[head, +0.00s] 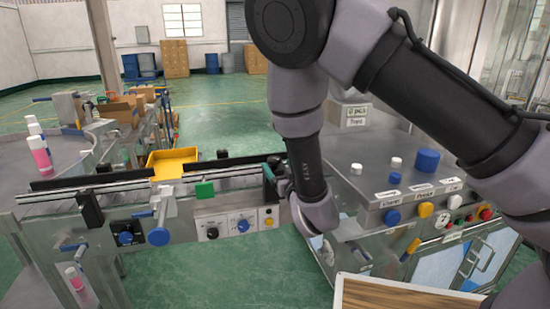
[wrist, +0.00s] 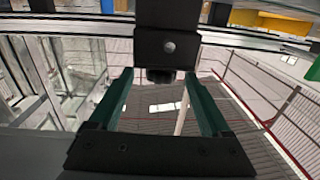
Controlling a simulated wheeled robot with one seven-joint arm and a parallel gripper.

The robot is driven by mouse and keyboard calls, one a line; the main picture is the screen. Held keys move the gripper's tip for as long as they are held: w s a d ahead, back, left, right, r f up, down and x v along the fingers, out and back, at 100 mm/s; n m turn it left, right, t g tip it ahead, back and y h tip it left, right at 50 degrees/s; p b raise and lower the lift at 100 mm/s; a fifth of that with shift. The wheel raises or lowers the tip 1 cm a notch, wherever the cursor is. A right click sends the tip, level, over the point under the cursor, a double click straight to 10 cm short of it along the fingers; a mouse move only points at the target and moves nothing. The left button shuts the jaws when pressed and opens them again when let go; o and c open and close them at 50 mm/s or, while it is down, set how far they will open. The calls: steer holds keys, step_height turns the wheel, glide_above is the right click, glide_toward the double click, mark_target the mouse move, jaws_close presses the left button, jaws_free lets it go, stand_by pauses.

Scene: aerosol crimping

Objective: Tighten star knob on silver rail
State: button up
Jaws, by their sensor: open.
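The silver rail (head: 140,187) runs along the front of the conveyor in the head view, and crosses the top of the wrist view (wrist: 240,38). A black clamp block (wrist: 168,45) with a round silver screw head hangs from the rail in the wrist view. A small dark knob (wrist: 160,76) shows at its lower end; its star shape cannot be made out. My gripper (wrist: 158,74) is open, with its two green fingers apart on either side of this knob. No contact is visible.
Another black clamp (head: 90,209) hangs further left on the rail. A green block (head: 204,189), a control panel with a blue dial (head: 242,226) and a yellow tray (head: 172,162) are nearby. The machine cabinet (head: 395,185) stands close on the right.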

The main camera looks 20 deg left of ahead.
mark_target(271, 158)
steer(key=x, duration=0.6)
steer(key=shift+w+a, duration=0.3)
jaws_close()
